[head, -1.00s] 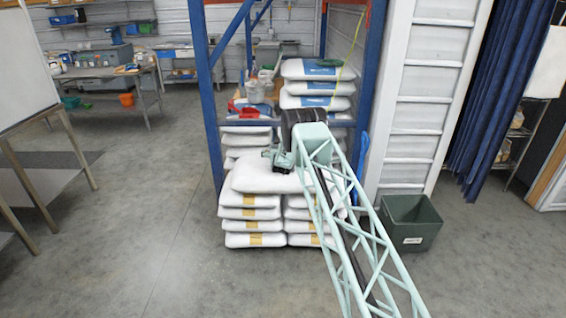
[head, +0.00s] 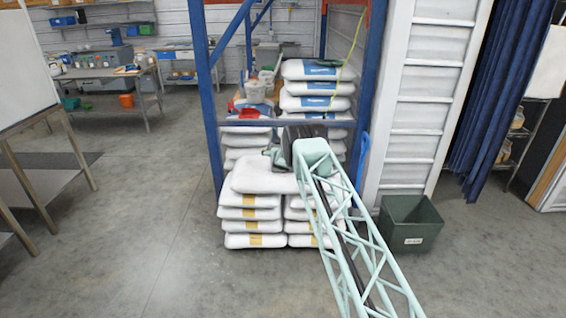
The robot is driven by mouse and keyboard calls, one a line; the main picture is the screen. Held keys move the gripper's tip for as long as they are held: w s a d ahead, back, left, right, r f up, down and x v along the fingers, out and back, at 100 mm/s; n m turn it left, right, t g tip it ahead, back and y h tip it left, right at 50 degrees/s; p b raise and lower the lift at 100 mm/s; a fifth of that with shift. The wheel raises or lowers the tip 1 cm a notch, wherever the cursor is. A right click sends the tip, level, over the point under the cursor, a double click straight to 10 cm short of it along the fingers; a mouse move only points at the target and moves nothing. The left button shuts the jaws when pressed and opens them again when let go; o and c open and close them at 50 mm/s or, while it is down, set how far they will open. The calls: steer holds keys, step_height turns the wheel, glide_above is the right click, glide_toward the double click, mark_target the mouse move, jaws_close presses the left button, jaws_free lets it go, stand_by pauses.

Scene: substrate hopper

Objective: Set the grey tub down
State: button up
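A grey tub (head: 254,91) stands upright on the rack's shelf level, left of the stacked sacks. It is small in the picture, and I cannot tell what is in it. My gripper (head: 273,152) is in front of the rack, above the top white sack and lower than the tub. It appears apart from the tub. Its fingers are small and partly hidden by my wrist, so I cannot tell whether they are open or shut, or whether they hold anything.
White sacks (head: 252,226) are piled below my gripper. More sacks (head: 318,88) with blue labels are stacked on the rack. Blue uprights (head: 206,100) and a crossbeam frame the space. A dark green bin (head: 410,223) stands on the floor at right. The floor at left is open.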

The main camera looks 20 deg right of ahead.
stand_by(0.3)
steer(key=c, duration=1.5)
steer(key=shift+r, duration=0.2)
steer(key=p+v, duration=0.1)
steer(key=v, duration=0.4)
steer(key=p+v, duration=0.1)
steer(key=v, duration=0.5)
steer(key=f+p+v, duration=0.1)
steer(key=v, duration=0.4)
steer(key=shift+s+a+r+p, duration=0.1)
steer(key=shift+s+a+p, duration=0.2)
steer(key=shift+s, duration=0.1)
steer(key=shift+d, duration=0.1)
